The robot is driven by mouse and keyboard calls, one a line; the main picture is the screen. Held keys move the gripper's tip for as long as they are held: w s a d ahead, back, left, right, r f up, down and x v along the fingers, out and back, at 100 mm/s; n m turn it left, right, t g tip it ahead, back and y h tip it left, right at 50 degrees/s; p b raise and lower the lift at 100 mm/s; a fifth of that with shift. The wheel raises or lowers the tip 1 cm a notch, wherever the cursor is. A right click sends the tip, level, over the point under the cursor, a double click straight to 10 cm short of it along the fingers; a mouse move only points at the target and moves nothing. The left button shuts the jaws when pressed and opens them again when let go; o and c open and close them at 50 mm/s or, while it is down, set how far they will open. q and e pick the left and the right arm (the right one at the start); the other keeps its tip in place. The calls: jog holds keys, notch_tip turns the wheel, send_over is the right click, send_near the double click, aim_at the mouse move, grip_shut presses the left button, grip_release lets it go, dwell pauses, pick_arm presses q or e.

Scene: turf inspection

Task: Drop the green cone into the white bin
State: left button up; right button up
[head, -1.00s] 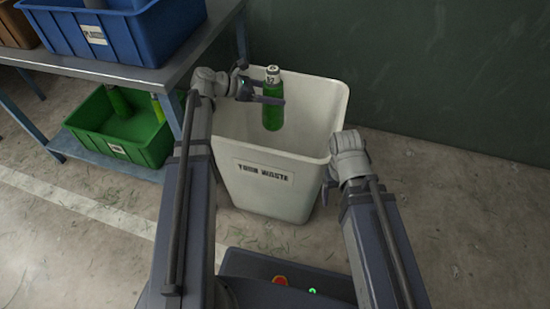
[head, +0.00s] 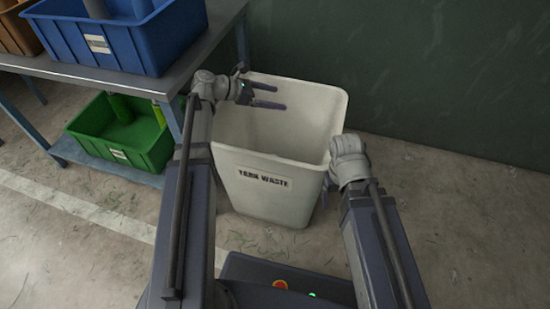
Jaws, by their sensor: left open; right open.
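The white bin (head: 262,212), labelled "YARN WASTE", stands on the floor in front of me. My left gripper (head: 278,97) is over the bin's opening, its two fingers apart with nothing between them. The green cone does not show in or near the gripper; the lower inside of the bin is hidden by its front wall. My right gripper (head: 325,190) is beside the bin's right side, mostly hidden behind its own wrist, and is open with no object visible in it.
A metal table (head: 140,78) at left carries a blue bin (head: 120,45) and an orange-brown bin (head: 17,36). A green bin (head: 110,152) with green cones (head: 158,113) sits on its lower shelf. A dark green wall (head: 440,80) stands behind. The floor at right is clear.

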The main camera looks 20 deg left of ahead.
notch_tip(320, 180, up, 9)
jog(key=p, duration=0.7)
jog(key=shift+f+p, duration=0.2)
jog(key=shift+p, duration=0.15)
jog(key=shift+d+f, duration=0.1)
notch_tip(320, 180, down, 10)
jog(key=b, duration=1)
notch_tip(320, 180, up, 21)
jog(key=p, duration=2)
jog(key=shift+p, duration=0.35)
dwell(0.4)
